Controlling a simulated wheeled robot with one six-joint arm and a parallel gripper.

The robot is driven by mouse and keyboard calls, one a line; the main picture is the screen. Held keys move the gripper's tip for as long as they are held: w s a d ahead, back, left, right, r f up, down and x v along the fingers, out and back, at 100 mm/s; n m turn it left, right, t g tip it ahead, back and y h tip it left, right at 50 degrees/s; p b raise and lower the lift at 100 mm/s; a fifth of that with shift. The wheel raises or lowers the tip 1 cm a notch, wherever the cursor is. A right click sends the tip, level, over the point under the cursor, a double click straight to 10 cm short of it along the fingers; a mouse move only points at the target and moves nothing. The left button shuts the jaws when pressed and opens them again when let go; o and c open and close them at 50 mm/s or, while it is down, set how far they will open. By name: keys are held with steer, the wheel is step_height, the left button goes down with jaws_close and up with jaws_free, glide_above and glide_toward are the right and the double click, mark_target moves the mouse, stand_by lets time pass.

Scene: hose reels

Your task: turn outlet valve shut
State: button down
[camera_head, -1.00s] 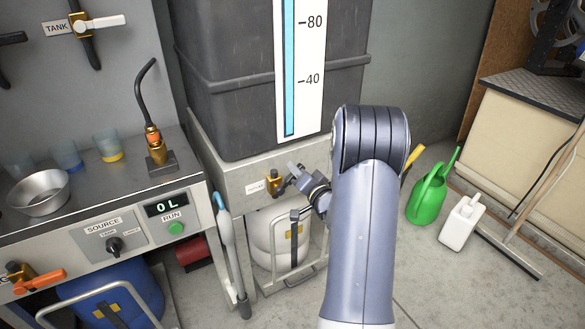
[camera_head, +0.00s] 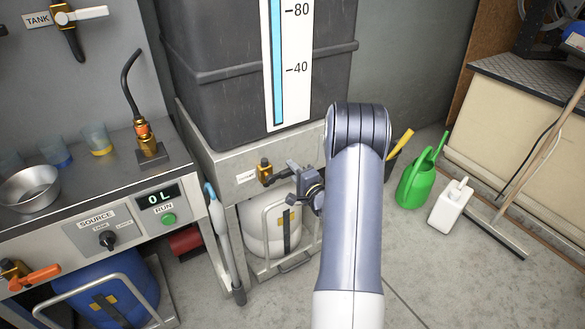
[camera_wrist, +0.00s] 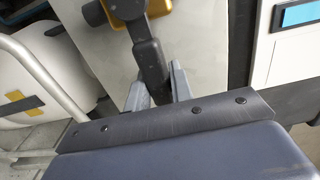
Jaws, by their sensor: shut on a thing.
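A brass valve (camera_head: 264,171) with a black lever (camera_head: 281,176) sits on the front of the grey stand under the tank. A small label (camera_head: 246,177) is beside it, too small to read. The lever points sideways to the right, toward my gripper (camera_head: 292,168). In the wrist view, the black lever (camera_wrist: 150,62) runs down between the two fingers of my gripper (camera_wrist: 157,88), which are shut on it. The brass body (camera_wrist: 158,8) shows at the top edge. My arm hides part of the area right of the valve.
A white container (camera_head: 268,230) in a metal frame stands below the valve. The dark tank (camera_head: 215,75) is above. A bench with an orange-handled valve (camera_head: 35,277) is at left. A green watering can (camera_head: 417,183) and a white jug (camera_head: 450,207) stand on the floor at right.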

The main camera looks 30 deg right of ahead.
steer(key=shift+f, duration=0.2)
stand_by(0.3)
steer(key=c, duration=1.2)
jaws_free()
steer(key=shift+c, duration=0.2)
steer(key=shift+s, duration=0.1)
steer(key=s+p, duration=0.1)
steer(key=s, duration=0.9)
steer(key=shift+s+d, duration=0.2)
steer(key=shift+s, duration=0.1)
steer(key=w, duration=0.5)
steer(key=w+b, duration=0.1)
steer(key=w, duration=0.4)
steer(key=shift+w+a, duration=0.2)
steer(key=shift+w, duration=0.2)
steer(key=shift+r, duration=0.1)
